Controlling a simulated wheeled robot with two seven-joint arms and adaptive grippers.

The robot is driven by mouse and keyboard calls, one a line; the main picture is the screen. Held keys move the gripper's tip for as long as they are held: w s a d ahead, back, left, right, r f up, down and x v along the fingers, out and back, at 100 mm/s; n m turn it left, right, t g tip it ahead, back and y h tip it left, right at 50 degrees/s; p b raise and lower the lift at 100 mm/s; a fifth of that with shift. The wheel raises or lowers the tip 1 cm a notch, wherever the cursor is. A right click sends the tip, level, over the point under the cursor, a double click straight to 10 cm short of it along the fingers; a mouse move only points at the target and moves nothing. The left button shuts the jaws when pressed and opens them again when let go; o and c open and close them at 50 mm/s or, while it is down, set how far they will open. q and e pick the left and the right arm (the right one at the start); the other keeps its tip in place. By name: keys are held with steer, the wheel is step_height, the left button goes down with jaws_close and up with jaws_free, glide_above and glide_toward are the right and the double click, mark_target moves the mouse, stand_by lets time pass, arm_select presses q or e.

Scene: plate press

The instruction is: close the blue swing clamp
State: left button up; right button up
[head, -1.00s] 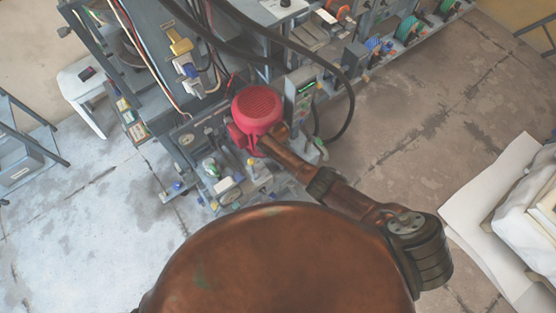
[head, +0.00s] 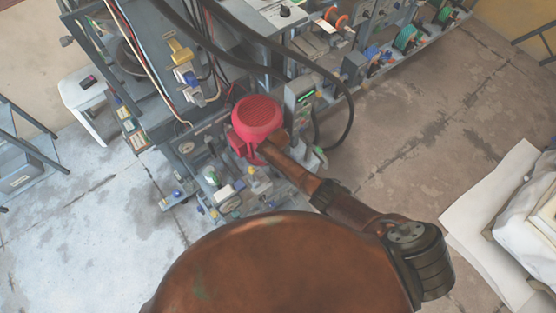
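A small blue and white fitting (head: 190,78) sits on the machine frame at the upper left, just below a yellow-handled one (head: 180,50). A small blue knob (head: 177,193) sits at the machine's lower left. I cannot tell which blue part is the swing clamp, or whether it is open. The fingers of my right gripper cannot be made out there. My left gripper is not in view.
Thick black cables (head: 330,80) loop over the machine beside my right arm. A control box with a green display (head: 304,97) stands right of the red casing. A white stool (head: 88,98) is at the left. White sheeting (head: 490,220) lies at the right. Open floor shows on both sides.

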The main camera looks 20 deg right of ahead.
step_height(320, 180, up, 10)
stand_by(0.4)
stand_by(0.3)
steer(key=shift+s+d, duration=0.1)
steer(key=shift+d, duration=0.05)
